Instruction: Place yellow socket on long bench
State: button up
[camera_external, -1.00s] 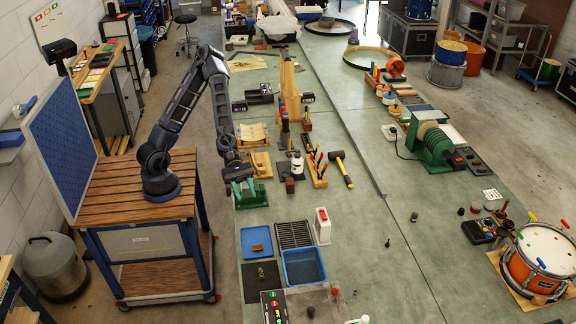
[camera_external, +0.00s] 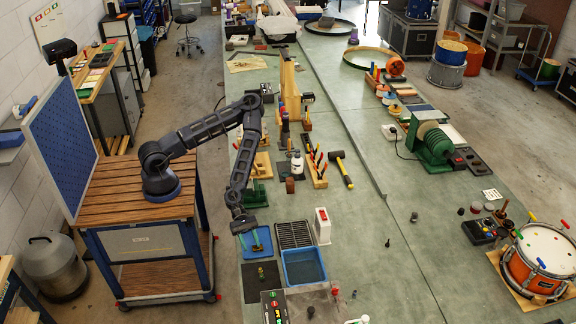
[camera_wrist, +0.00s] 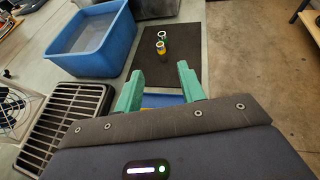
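A small socket with a yellow band (camera_wrist: 160,47) stands on a dark mat in the wrist view, close to a second socket with a green tint (camera_wrist: 163,35). In the external view, the small yellowish item (camera_external: 261,272) on the dark mat seems to be the same socket. My gripper (camera_external: 249,242) hangs over the blue tray, short of the mat. In the wrist view my gripper (camera_wrist: 160,80) has its teal fingers apart, with nothing held between them. The long bench (camera_external: 375,270) is the green-grey surface under these things.
The dark mat (camera_wrist: 185,62) lies beside a blue bin (camera_wrist: 118,47). A black grille (camera_wrist: 62,125) is near the bin. The blue tray (camera_external: 246,252) is partly hidden by my gripper. A white and red container (camera_external: 322,226) stands nearby. The bench's middle right is mostly clear.

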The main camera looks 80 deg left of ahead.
aim_at(260, 269)
jog(key=shift+f+x, duration=0.1)
jog(key=shift+x, duration=2.65)
jog(key=shift+f+x, duration=0.15)
jog(key=shift+x, duration=2.55)
grip_shut()
